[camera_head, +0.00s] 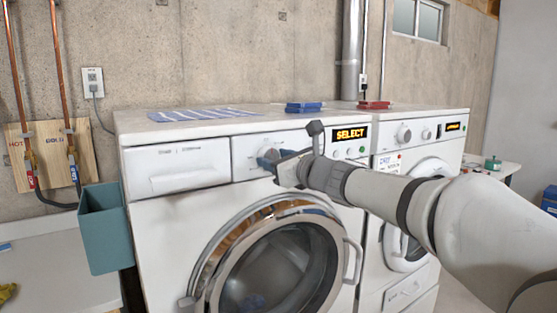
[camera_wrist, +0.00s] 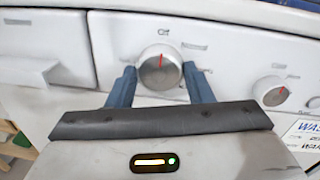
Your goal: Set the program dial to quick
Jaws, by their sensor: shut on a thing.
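The program dial (camera_wrist: 160,70) is a round silver knob on the white washer's front panel, with a red pointer mark turned up towards a small label that seems to read "Off". Other labels around it are too blurred to read. My gripper (camera_wrist: 158,80) has one blue finger on each side of the dial and is shut on it. In the head view my gripper (camera_head: 270,160) reaches the panel from the right and hides most of the dial. The washer's display (camera_head: 351,134) shows "SELECT" in yellow letters.
Below the panel is the washer's round door (camera_head: 275,270) with its handle (camera_head: 353,262). A smaller knob (camera_wrist: 270,91) sits right of the dial. The detergent drawer (camera_head: 178,170) is at left. A second machine (camera_head: 440,150) stands at right. A teal bin (camera_head: 105,230) hangs at the left side.

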